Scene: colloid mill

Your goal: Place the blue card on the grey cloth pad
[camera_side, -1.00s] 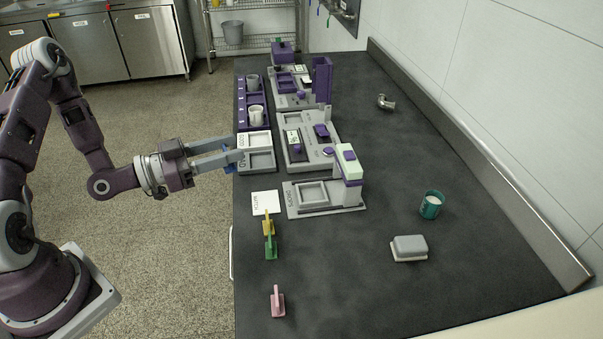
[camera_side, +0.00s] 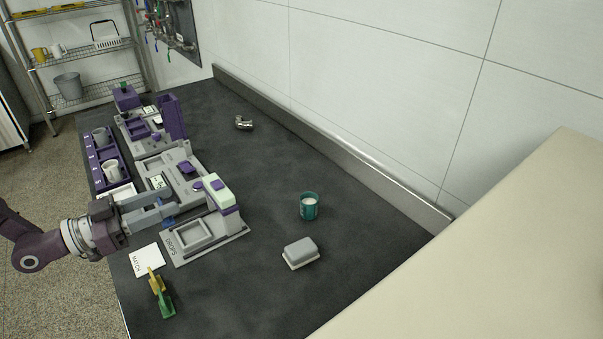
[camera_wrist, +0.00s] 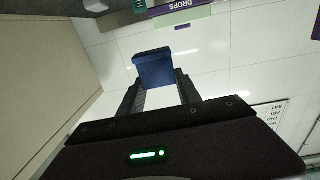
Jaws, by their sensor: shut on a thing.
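My gripper (camera_side: 170,207) is shut on a blue card (camera_wrist: 153,68), which shows as a thick blue rectangle between the fingertips in the wrist view. In the side view only a small blue part (camera_side: 169,222) shows below the fingers. The gripper is at the left of the DROPS station (camera_side: 205,238), over the bench; its height is hard to judge. A rounded grey pad-like block (camera_side: 300,250) on a pale base lies right of the station. The station also has a grey square (camera_side: 190,236) in a raised frame. I cannot tell which is the cloth pad.
A teal cup (camera_side: 309,207) stands behind the grey block. A white MATCH card (camera_side: 147,260) and yellow and green pieces (camera_side: 160,293) lie at the front left. Purple-grey stations (camera_side: 170,170) stand behind my gripper. The dark bench (camera_side: 260,175) is clear in the middle.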

